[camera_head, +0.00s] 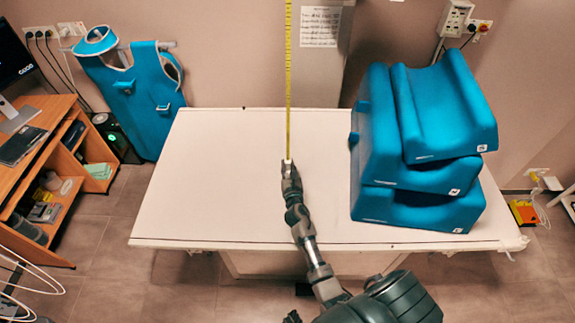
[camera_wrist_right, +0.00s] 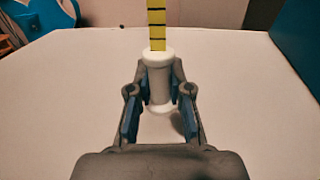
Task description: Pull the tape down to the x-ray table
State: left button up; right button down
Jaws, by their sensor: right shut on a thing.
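A yellow tape (camera_head: 288,80) with dark marks hangs straight down from the top of the head view to a white spool-shaped handle at its lower end. My right gripper (camera_head: 287,163) is shut on that handle over the middle of the white x-ray table (camera_head: 220,170). In the right wrist view, the white handle (camera_wrist_right: 159,82) stands upright between the two fingers, with the yellow tape (camera_wrist_right: 157,25) rising from its top. A shadow shows on the table beside the handle; whether the handle touches the table I cannot tell. My left gripper is not in view.
Stacked blue foam cushions (camera_head: 420,150) stand on the table's right part. The table's left part is bare. A blue apron (camera_head: 135,95) hangs at the back left wall. A wooden desk (camera_head: 50,165) stands at the left. A paper sheet (camera_head: 320,26) is on the column behind the tape.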

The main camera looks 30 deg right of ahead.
jog(key=shift+f, duration=0.6)
jog(key=shift+r, duration=0.1)
jog(key=c, duration=1.1)
grip_release()
jog(key=shift+o, duration=0.2)
jog(key=v, duration=1.2)
jog(key=shift+a, duration=0.1)
